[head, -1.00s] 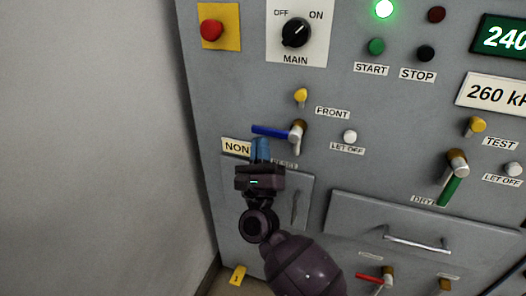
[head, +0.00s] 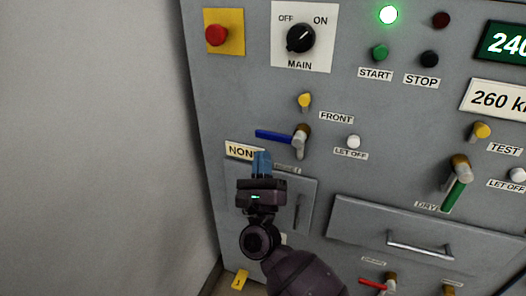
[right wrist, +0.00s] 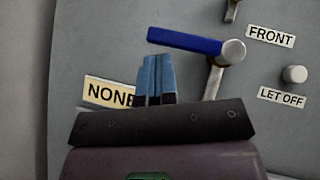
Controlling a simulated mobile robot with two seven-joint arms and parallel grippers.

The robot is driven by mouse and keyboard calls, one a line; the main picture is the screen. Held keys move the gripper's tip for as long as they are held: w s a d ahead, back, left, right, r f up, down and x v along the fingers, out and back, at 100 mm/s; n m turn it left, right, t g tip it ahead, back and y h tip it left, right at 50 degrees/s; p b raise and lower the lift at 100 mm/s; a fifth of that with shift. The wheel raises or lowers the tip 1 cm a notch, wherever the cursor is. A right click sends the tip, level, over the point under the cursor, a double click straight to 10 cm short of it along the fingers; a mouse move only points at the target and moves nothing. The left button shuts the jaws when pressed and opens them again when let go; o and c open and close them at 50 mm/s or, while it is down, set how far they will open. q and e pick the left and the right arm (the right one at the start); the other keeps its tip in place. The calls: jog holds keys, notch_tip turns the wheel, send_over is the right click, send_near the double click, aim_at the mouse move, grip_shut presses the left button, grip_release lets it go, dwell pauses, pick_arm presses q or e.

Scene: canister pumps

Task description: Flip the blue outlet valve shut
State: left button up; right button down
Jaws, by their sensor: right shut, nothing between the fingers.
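The blue outlet valve's handle (head: 273,135) points left from its brass and grey valve body (head: 301,141), lying nearly level, with its left end slightly higher. In the right wrist view the blue handle (right wrist: 185,40) runs left from the round grey pivot (right wrist: 231,52). My right gripper (head: 262,161) is shut and empty, its blue fingertips just below the handle, with a small gap between. In the right wrist view the fingertips (right wrist: 154,78) are together, below and left of the pivot. My left gripper is not in view.
A NONE label (head: 240,151) is beside the right fingertips. A white LET OFF knob (head: 353,142) and yellow FRONT knob (head: 305,100) are near the valve. A green-handled valve (head: 455,190) is farther right, above a drawer handle (head: 420,246). A bare wall (head: 90,140) stands left.

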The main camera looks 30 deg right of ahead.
jog(key=v, duration=0.8)
jog(key=shift+f, duration=0.35)
jog(key=shift+d, duration=0.1)
